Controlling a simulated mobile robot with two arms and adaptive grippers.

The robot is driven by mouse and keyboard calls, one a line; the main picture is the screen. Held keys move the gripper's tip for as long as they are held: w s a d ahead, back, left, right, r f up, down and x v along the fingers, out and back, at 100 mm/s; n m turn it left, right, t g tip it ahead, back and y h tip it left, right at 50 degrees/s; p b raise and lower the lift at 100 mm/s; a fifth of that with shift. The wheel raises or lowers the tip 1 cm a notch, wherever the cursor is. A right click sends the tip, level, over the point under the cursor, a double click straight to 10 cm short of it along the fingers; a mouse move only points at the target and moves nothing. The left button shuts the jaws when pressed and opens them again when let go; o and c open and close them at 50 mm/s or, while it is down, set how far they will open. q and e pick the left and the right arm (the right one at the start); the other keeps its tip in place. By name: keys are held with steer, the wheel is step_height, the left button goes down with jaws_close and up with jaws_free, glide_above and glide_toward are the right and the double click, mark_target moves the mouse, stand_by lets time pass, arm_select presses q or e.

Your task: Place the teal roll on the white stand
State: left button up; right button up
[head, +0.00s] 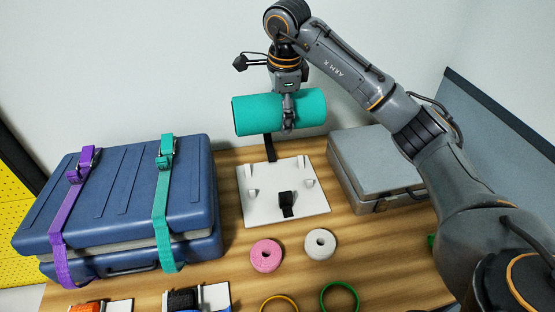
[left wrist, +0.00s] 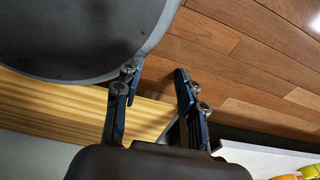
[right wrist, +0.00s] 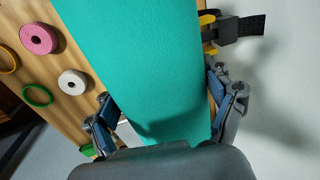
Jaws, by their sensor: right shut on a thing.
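The teal roll (head: 255,114) is a thick cylinder lying level in the air above the back of the table. My right gripper (head: 289,112) is shut on its middle from above; in the right wrist view the teal roll (right wrist: 140,50) lies between the two fingers. The white stand (head: 262,205) is a flat plate with small upright pegs, a black strap end behind it and a black buckle (head: 287,203) at its front. The roll hangs above the stand's back edge, apart from it. My left gripper (left wrist: 155,78) is open and empty in the left wrist view, and out of the head view.
A blue case (head: 120,200) with purple and teal straps stands left of the stand. A grey case (head: 372,165) stands to the right. Pink (head: 266,256) and white (head: 320,244) strap rolls and yellow and green rings lie in front. The wall is close behind.

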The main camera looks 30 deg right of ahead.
mark_target(280, 127)
steer(key=shift+a+f, duration=0.1)
steer(key=shift+a, duration=0.05)
steer(key=f, duration=0.2)
steer(key=s+f+p, duration=0.1)
steer(key=shift+a+f, duration=0.1)
steer(key=shift+a, duration=0.15)
step_height(280, 127, down, 8)
steer(key=shift+w+d+f+p, duration=0.1)
steer(key=shift+f+p, duration=0.05)
steer(key=shift+p, duration=0.65)
step_height(280, 127, down, 2)
step_height(280, 127, down, 3)
steer(key=shift+f+p, duration=0.15)
steer(key=shift+p, duration=0.4)
steer(key=shift+f, duration=0.25)
arm_select(q)
steer(key=s+r, duration=0.3)
steer(key=shift+s+a, duration=0.1)
steer(key=shift+a, duration=0.25)
arm_select(e)
steer(key=o, duration=1.1)
